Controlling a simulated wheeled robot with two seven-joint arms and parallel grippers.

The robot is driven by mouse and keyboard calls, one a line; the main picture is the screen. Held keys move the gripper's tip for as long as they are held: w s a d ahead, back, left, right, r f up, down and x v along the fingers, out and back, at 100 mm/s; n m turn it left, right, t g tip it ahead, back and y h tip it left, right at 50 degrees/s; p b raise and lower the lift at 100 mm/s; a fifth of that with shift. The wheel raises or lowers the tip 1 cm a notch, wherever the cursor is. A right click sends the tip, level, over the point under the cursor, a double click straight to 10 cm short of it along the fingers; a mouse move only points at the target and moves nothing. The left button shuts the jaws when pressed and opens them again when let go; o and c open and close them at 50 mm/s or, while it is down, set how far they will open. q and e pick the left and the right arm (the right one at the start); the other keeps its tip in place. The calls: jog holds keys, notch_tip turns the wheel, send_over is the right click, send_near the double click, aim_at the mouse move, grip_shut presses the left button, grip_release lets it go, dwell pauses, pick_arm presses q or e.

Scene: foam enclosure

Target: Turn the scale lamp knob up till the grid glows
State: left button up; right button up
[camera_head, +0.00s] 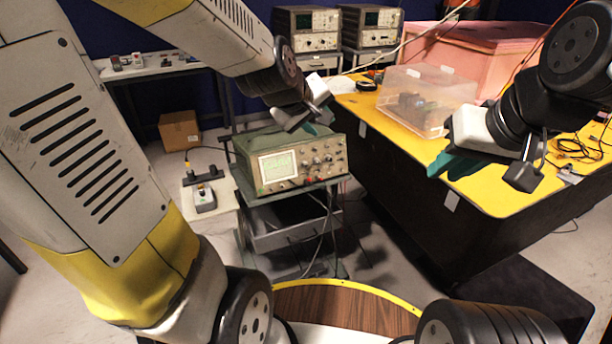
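The oscilloscope (262,190) is a green box with a grey front panel and stands on a wheeled cart. Its pale screen (278,166) is at the left of the panel, facing me. Several knobs (318,160) sit to the right of the screen; which one is the scale lamp knob is too small to tell. My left gripper (312,118) is above the oscilloscope's top right part, seemingly apart from the knobs. Its fingers are too foreshortened to read. My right gripper (440,170) hangs over the yellow table's near edge, away from the oscilloscope; its finger gap is not clear.
The yellow-topped table (500,195) stands to the right with a clear plastic box (428,98) and a pink foam enclosure (480,55). The cart (290,238) carries the oscilloscope. More instruments (306,28) stand behind. A cardboard box (180,130) sits at the back left.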

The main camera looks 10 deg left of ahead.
pick_arm(q)
jog(key=w+d+f+n+t+y, duration=0.1)
jog(key=w+f+n+t, duration=0.1)
jog(key=w+f+n, duration=0.65)
jog(key=n+t+y, duration=0.2)
jog(key=n+y, duration=0.8)
jog(key=n, duration=0.6)
send_near(292, 184)
jog(key=x, duration=0.8)
jog(key=shift+d, duration=0.1)
jog(key=shift+r, duration=0.1)
grip_shut()
